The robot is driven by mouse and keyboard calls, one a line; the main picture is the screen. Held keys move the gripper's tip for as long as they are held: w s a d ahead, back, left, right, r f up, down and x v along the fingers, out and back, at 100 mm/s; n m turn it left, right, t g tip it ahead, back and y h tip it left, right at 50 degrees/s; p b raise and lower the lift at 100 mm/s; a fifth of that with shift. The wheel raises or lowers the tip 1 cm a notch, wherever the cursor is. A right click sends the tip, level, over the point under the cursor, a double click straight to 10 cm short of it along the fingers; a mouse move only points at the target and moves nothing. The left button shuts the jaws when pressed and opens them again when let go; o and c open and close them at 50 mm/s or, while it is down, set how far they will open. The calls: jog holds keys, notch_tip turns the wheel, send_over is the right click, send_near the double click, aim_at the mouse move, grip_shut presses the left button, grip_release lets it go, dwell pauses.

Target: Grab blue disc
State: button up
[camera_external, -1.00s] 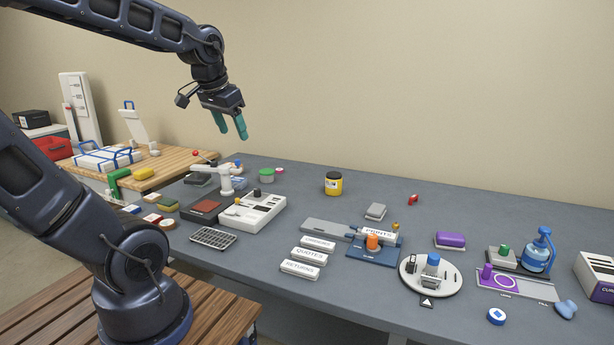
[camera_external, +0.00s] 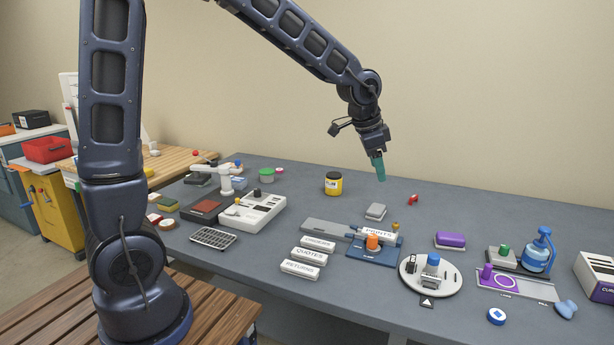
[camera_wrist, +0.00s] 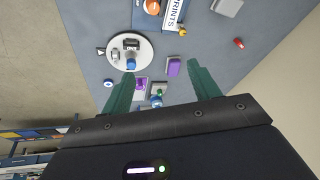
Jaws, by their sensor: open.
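The blue disc (camera_external: 496,316) lies flat near the front edge of the grey table, at the right, with a white mark on its top. In the wrist view the blue disc (camera_wrist: 108,83) is small, just left of the left finger. My gripper (camera_external: 380,178) is high above the back middle of the table, pointing down, and well to the left of the disc in the external view. In the wrist view my gripper (camera_wrist: 161,69) has its two green fingers wide apart with nothing between them in its grasp.
A round white plate (camera_external: 449,284) with a blue-knobbed device stands left of the disc. Bare table surrounds the disc.

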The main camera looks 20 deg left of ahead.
jog(key=s+d+f+m+g+h, duration=0.1)
jog(key=d+f+m, duration=0.1)
jog(key=d+f, duration=0.35)
jog(key=s+d+f+m, duration=0.1)
jog(key=s+d+f, duration=0.1)
jog(key=d, duration=0.7)
jog(key=m+g+h, duration=0.1)
jog(key=m+g, duration=0.1)
jog(key=m, duration=0.2)
send_near(497, 314)
jog(key=x, duration=0.8)
jog(key=c, duration=1.1)
